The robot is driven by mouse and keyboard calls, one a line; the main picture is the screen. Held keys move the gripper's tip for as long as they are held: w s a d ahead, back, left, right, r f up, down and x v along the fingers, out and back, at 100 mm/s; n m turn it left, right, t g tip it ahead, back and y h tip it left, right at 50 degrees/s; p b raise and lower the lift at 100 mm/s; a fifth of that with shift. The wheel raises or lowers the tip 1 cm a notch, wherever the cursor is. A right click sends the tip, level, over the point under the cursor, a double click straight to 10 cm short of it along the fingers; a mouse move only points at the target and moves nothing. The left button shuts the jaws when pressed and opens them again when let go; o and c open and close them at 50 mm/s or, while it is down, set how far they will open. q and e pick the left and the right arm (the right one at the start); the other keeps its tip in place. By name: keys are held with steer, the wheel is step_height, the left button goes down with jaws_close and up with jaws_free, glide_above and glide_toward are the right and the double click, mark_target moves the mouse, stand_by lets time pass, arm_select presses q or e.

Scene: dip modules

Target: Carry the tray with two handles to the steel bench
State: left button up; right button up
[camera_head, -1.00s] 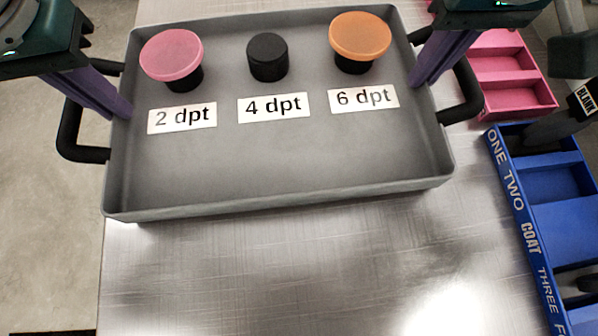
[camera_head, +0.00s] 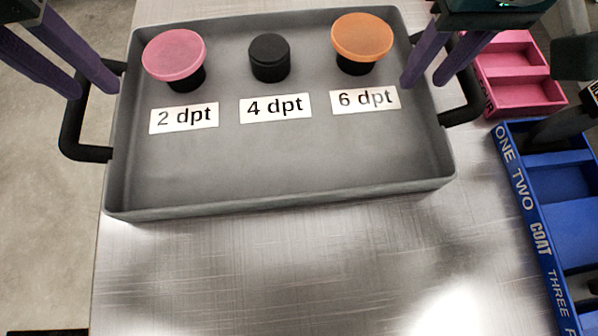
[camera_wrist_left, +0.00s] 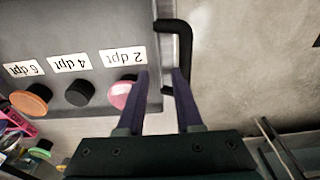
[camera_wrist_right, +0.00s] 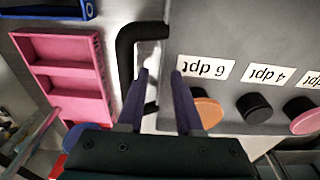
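The grey tray (camera_head: 290,165) with two black handles rests on the steel bench (camera_head: 270,275). It holds a pink-topped piece (camera_head: 173,54), a black piece (camera_head: 269,58) and an orange-topped piece (camera_head: 362,40), each behind a label: 2 dpt, 4 dpt, 6 dpt. My left gripper (camera_head: 98,90) is open at the left handle (camera_head: 72,135); in the left wrist view its fingers (camera_wrist_left: 161,75) are apart above the tray's edge and handle (camera_wrist_left: 183,50). My right gripper (camera_head: 422,84) is open at the right handle (camera_head: 465,112); its fingers (camera_wrist_right: 158,75) are apart over the tray's edge and handle (camera_wrist_right: 126,70).
A pink compartment tray (camera_head: 522,97) and a blue compartment rack (camera_head: 535,225) with lettering stand on the right. The bench in front of the tray is clear. The bench's left edge runs close under the tray's left side, with floor beyond.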

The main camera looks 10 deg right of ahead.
steer(key=shift+r, duration=0.4)
arm_select(q)
step_height(320, 180, up, 7)
steer(key=shift+s, duration=0.4)
arm_select(e)
step_height(320, 180, up, 11)
steer(key=s, duration=0.1)
steer(key=shift+s, duration=0.2)
